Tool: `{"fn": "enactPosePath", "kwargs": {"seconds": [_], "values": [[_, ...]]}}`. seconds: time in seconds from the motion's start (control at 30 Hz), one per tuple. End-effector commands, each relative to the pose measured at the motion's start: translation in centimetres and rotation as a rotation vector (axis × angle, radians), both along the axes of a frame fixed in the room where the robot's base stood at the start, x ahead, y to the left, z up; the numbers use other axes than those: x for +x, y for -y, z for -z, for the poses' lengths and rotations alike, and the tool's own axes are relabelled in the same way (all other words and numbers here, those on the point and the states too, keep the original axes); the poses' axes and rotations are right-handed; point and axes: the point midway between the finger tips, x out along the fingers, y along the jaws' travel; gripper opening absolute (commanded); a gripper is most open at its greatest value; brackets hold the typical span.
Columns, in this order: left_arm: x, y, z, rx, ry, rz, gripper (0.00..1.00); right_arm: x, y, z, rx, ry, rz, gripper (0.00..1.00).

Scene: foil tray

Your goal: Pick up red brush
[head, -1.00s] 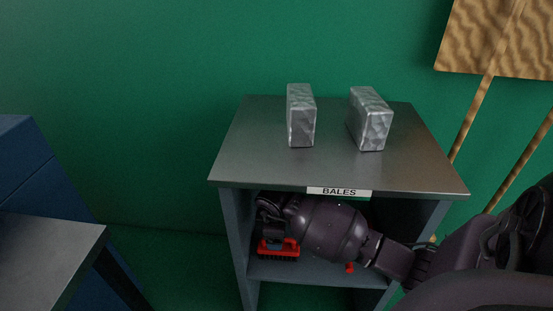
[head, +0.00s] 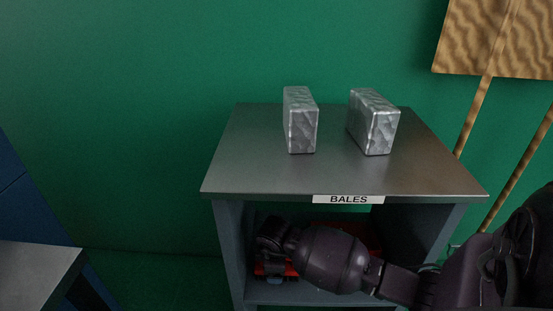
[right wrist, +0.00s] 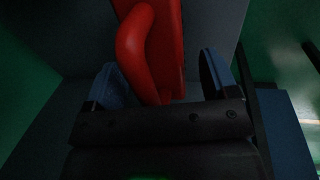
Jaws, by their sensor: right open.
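The red brush (head: 291,269) lies on the lower shelf of the cabinet marked BALES, mostly hidden behind my right arm in the head view. In the right wrist view its red handle (right wrist: 146,50) rises between the two blue finger pads. My right gripper (right wrist: 165,80) is open, with a finger on either side of the red handle and visible space at the right pad. Whether either pad touches it I cannot tell. In the head view my right gripper (head: 270,262) is inside the cabinet opening at the left. My left gripper is not in view.
The cabinet top (head: 250,165) overhangs the opening, and a side wall (head: 229,250) stands close left of my gripper. Two grey foil-like blocks (head: 301,125) (head: 373,125) stand on top. Another metal surface (head: 35,275) is at lower left.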

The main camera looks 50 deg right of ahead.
Motion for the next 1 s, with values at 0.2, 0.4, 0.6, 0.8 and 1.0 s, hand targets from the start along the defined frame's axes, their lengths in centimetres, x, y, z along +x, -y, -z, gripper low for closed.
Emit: {"fn": "enactPosePath", "kwargs": {"seconds": [0.2,0.4,0.6,0.8,1.0], "values": [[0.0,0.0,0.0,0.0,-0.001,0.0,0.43,0.0,0.0,-0.1,0.0,0.001,0.0,0.57],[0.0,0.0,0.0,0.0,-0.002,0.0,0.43,0.0,0.0,-0.1,0.0,0.0,0.0,0.26],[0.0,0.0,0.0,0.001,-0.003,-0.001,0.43,0.0,0.0,-0.1,0.0,0.0,0.0,0.23],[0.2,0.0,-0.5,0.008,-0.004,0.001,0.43,0.2,0.0,-1.7,0.0,0.008,0.0,0.23],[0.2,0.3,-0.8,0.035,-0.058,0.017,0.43,0.4,0.0,-5.7,0.0,0.016,-0.001,0.23]]}}
